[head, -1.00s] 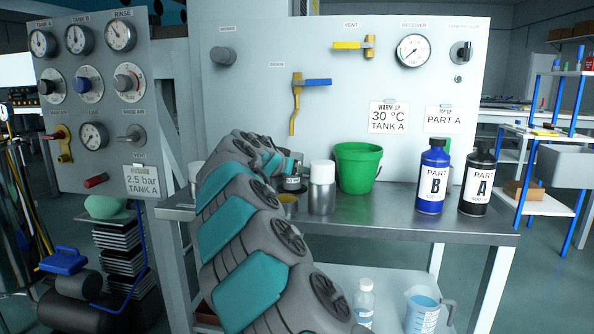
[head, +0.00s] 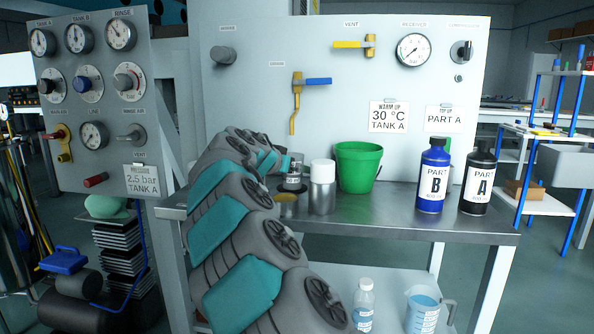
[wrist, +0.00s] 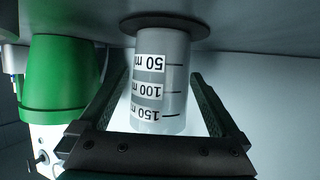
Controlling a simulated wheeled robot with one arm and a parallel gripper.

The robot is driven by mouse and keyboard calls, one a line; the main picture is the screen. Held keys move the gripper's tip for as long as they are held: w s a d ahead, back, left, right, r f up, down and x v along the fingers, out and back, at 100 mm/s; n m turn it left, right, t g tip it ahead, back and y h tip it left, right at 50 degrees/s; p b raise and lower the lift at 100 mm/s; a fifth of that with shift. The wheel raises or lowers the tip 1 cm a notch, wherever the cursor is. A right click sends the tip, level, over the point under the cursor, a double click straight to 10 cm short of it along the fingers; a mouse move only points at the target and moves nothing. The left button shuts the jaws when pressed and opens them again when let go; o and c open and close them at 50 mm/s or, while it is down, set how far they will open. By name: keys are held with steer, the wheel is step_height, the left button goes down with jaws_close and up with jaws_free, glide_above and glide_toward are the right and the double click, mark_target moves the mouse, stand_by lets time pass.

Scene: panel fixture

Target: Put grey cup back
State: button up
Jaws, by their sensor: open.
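The grey cup (wrist: 160,85) has black-on-white labels reading 50, 100 and 150 ml and a wide dark base. The wrist view is upside down, and the cup's base appears to rest on the bench top. My gripper (wrist: 157,78) is open, with one finger on each side of the cup and gaps visible beside it. In the head view the small cup (head: 293,180) stands behind a white-capped silver canister, just right of the end of my arm. My fingers are mostly hidden there by my arm.
The canister (head: 322,190) and green bucket (head: 358,168) stand close to the right of the cup. A small yellowish jar (head: 287,205) is in front. Part B (head: 433,178) and Part A (head: 478,182) bottles stand further right on the bench (head: 390,210). The panel (head: 250,110) rises behind.

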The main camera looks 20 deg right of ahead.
steer(key=v, duration=1)
steer(key=shift+s+a+b, duration=0.1)
steer(key=shift+s+b, duration=0.05)
steer(key=shift+b, duration=0.2)
